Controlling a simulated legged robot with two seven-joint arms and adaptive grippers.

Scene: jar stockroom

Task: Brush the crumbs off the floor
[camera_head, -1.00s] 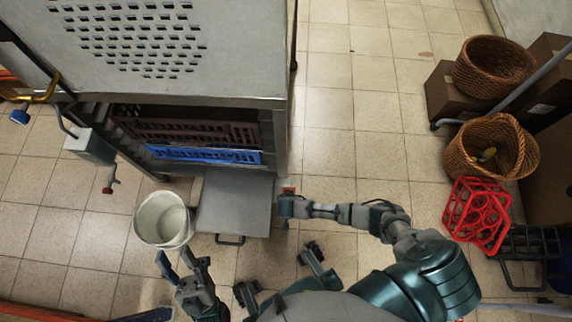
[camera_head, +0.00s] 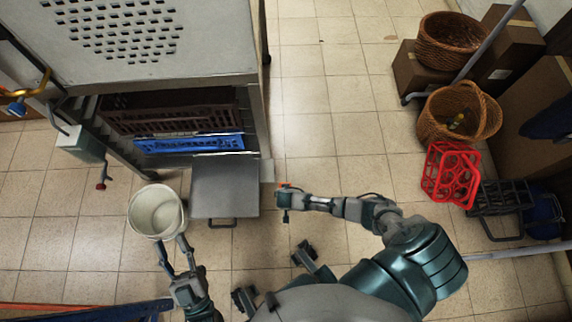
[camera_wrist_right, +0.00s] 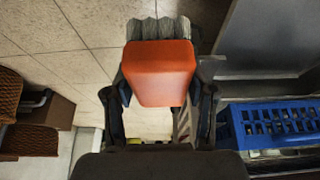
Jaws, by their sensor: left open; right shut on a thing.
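My right gripper (camera_wrist_right: 160,115) is shut on a brush with an orange block (camera_wrist_right: 160,75) and grey bristles (camera_wrist_right: 158,28). In the head view only a bit of orange (camera_head: 284,186) shows at the right gripper (camera_head: 284,202), beside the grey metal panel. My left gripper (camera_head: 173,243) is open and empty, its fingertips at the near side of a white bucket (camera_head: 133,218); I cannot tell whether they touch it. The tiled floor (camera_head: 305,130) has a few small dark marks far off; I cannot tell whether they are crumbs. No clear crumbs show.
A grey metal panel (camera_head: 225,185) with a handle juts out below a rack holding a blue crate (camera_head: 190,144). Wicker baskets (camera_head: 430,130), cartons (camera_head: 415,78), a red bottle carrier (camera_head: 450,175) and a black crate (camera_head: 500,197) stand at right. The middle floor is open.

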